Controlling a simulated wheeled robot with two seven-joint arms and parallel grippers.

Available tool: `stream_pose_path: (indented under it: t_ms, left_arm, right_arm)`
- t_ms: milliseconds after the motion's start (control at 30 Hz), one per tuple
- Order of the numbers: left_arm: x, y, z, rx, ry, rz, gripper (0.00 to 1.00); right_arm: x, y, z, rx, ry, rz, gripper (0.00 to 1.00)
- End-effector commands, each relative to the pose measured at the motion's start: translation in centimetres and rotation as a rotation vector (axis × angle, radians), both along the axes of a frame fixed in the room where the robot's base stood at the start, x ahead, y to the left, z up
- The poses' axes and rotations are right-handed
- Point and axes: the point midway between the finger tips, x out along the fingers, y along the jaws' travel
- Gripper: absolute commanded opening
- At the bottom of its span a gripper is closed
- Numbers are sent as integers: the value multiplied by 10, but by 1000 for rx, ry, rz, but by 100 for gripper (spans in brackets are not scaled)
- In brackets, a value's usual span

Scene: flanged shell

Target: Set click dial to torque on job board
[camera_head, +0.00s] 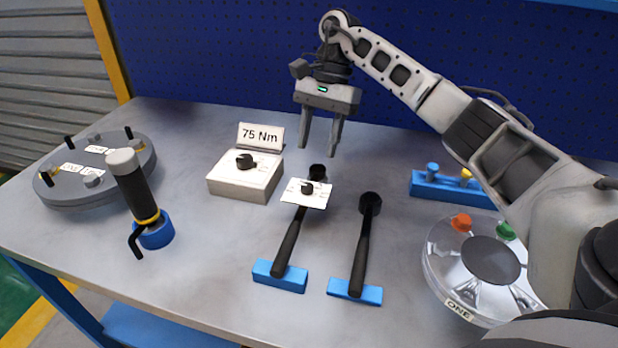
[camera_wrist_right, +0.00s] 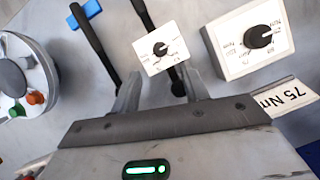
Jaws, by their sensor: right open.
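A white card sign reading "75 Nm" (camera_head: 261,136) stands behind a pale box with a black dial knob (camera_head: 245,162). A smaller white plate with a black dial knob (camera_head: 307,188) sits on the left of two black wrenches (camera_head: 289,243). Both dials also show in the right wrist view, the box dial (camera_wrist_right: 259,37) and the small plate dial (camera_wrist_right: 160,48); their scale print is too small to read. My right gripper (camera_head: 318,152) is open and empty, above and behind the small plate, fingers pointing down. My left gripper is out of view.
A second black wrench (camera_head: 364,245) lies to the right. A grey flanged disc (camera_head: 75,193) and a black-handled tool in a blue base (camera_head: 156,234) are at the left. A shiny round shell (camera_head: 450,275) and a blue rack (camera_head: 452,192) are at the right.

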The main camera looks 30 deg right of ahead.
Motion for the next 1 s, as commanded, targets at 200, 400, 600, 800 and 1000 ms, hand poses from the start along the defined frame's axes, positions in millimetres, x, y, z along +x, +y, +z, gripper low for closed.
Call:
stream_pose_path:
  t_ms: [200, 400, 600, 800, 1000]
  left_arm:
    - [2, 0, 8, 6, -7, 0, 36]
    - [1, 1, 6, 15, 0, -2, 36]
    - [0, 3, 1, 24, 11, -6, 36]
    - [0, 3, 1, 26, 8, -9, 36]
    - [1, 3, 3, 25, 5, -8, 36]
  right_arm:
    - [-8, 15, -40, 0, 3, 1, 45]
    - [-12, 24, -63, 1, 1, 0, 45]
    - [-13, 27, -71, -1, -1, 0, 45]
    - [-13, 27, -71, -1, -1, 0, 45]
    - [-13, 27, -71, 0, -1, 0, 0]
